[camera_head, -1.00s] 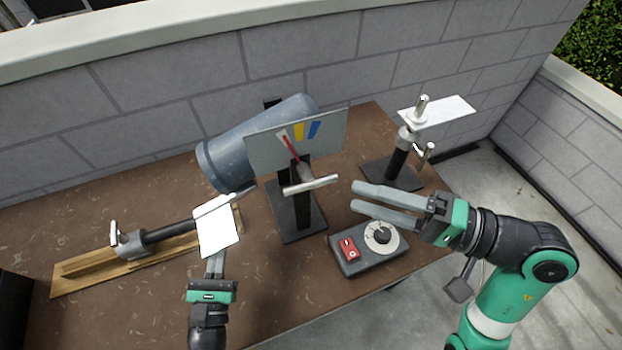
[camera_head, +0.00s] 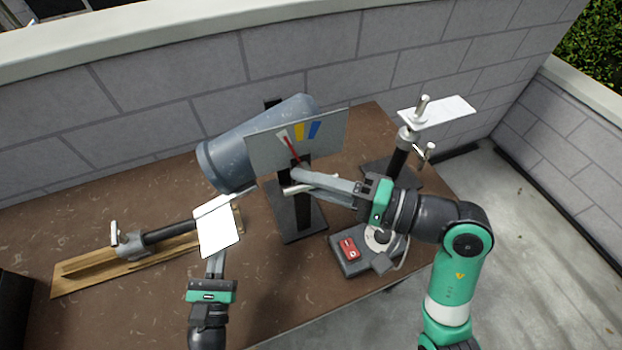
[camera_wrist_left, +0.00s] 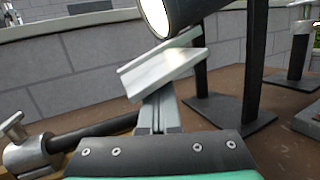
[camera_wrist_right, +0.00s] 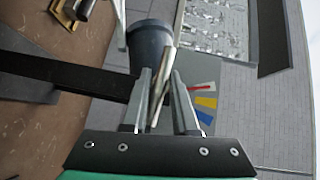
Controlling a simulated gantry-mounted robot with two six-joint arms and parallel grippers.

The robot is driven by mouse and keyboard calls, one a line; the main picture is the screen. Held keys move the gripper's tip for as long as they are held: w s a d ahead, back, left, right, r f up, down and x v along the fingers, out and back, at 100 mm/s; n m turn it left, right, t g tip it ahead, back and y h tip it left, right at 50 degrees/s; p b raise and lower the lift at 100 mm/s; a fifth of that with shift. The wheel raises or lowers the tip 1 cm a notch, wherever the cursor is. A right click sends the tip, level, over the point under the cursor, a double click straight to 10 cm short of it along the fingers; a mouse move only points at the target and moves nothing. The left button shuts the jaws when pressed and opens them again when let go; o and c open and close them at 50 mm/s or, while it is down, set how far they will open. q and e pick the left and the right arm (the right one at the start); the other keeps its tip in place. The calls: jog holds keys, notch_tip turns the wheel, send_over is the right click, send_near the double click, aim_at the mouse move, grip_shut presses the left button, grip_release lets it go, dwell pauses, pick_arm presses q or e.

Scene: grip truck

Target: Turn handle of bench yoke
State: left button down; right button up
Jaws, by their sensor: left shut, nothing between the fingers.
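The bench yoke (camera_head: 303,214) is a black upright stand on a flat base in the middle of the bench. It carries a blue-grey lamp drum (camera_head: 225,160) and a grey dial plate (camera_head: 265,150) with white, yellow and blue marks and a red pointer. Its light metal bar handle (camera_head: 294,189) is partly hidden by my right gripper (camera_head: 302,178). In the right wrist view the handle (camera_wrist_right: 166,85) lies between the open, spaced fingers (camera_wrist_right: 162,78); contact is unclear. My left gripper (camera_head: 215,265) is shut and empty, below a white plate (camera_head: 219,230).
A grey control box (camera_head: 350,262) with a red switch sits under my right arm. A clamp stand (camera_head: 400,160) with a white plate is at the right. A wooden board (camera_head: 80,273) with a rod lies at the left. A block wall (camera_head: 160,95) closes the back.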

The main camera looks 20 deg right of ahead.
grip_shut()
jog(key=shift+m, duration=0.3)
jog(key=m+t+y, duration=0.1)
jog(key=m, duration=0.1)
jog(key=m+t+y, duration=0.1)
jog(key=m+t, duration=0.1)
jog(key=shift+f+m+t+y, duration=0.1)
jog(key=shift+m+t+y, duration=0.2)
jog(key=m+t, duration=0.4)
jog(key=m, duration=0.1)
jog(key=shift+a+h, duration=0.1)
jog(key=shift+h, duration=0.3)
jog(key=shift+r+m+t+h, duration=0.15)
jog(key=shift+m+t+h, duration=0.9)
jog(key=shift+m, duration=0.65)
jog(key=shift+r+m+t+h, duration=0.1)
jog(key=shift+m+t+h, duration=0.65)
jog(key=shift+m+t, duration=0.75)
jog(key=shift+m+h, duration=0.4)
jog(key=shift+m, duration=0.1)
jog(key=o, duration=0.5)
grip_release()
jog(key=shift+o, duration=0.7)
jog(key=shift+f, duration=0.1)
